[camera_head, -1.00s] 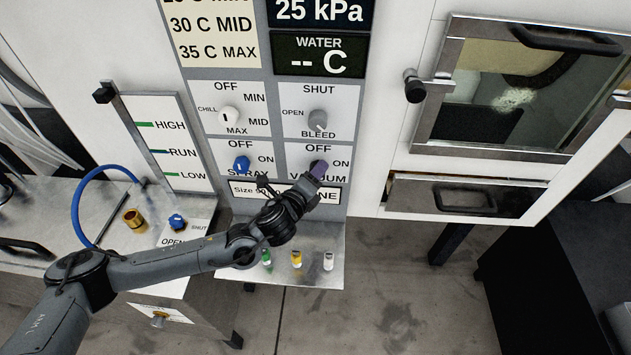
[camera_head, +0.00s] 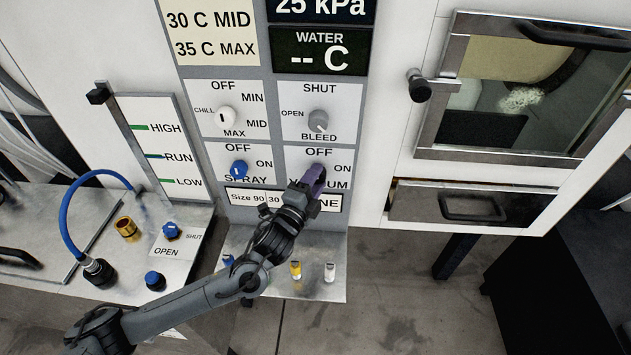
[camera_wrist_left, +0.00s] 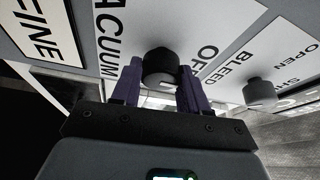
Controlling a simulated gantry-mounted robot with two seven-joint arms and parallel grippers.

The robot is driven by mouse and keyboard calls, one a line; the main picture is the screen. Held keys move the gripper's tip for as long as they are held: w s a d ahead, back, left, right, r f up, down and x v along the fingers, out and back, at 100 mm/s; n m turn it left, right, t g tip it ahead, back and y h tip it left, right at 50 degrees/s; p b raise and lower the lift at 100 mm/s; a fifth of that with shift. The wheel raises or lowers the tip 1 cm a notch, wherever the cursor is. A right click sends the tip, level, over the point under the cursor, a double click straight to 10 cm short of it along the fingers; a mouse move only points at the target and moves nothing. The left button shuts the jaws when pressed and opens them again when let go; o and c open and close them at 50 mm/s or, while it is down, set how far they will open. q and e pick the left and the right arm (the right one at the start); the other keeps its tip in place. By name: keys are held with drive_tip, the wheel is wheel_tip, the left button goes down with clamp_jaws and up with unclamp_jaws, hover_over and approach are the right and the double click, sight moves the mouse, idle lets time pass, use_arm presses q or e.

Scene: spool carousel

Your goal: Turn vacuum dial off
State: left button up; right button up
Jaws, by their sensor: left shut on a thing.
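The vacuum dial is a dark round knob (camera_wrist_left: 161,66) in the left wrist view, below the "OFF" print on its white panel. In the head view it is mostly hidden behind my purple fingers, and its setting cannot be read. My left gripper (camera_head: 315,178) is at the dial, with "OFF" above it and "ON" to its right. In the left wrist view, one purple finger stands on each side of the knob, and the gripper is shut on it. My right gripper is not in view.
The grey bleed knob (camera_head: 318,121) sits just above, the blue spray knob (camera_head: 239,168) to the left, and the white chill knob (camera_head: 225,117) up left. A steel shelf (camera_head: 318,252) juts out below.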

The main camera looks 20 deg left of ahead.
use_arm(q)
drive_tip(key=shift+r, duration=0.15)
drive_tip(key=o, duration=1)
drive_tip(key=shift+o, duration=0.2)
drive_tip(key=shift+s, duration=0.15)
drive_tip(key=s+a+f, duration=0.1)
drive_tip(key=s, duration=0.9)
drive_tip(key=shift+s, duration=0.25)
drive_tip(key=shift+f, duration=0.1)
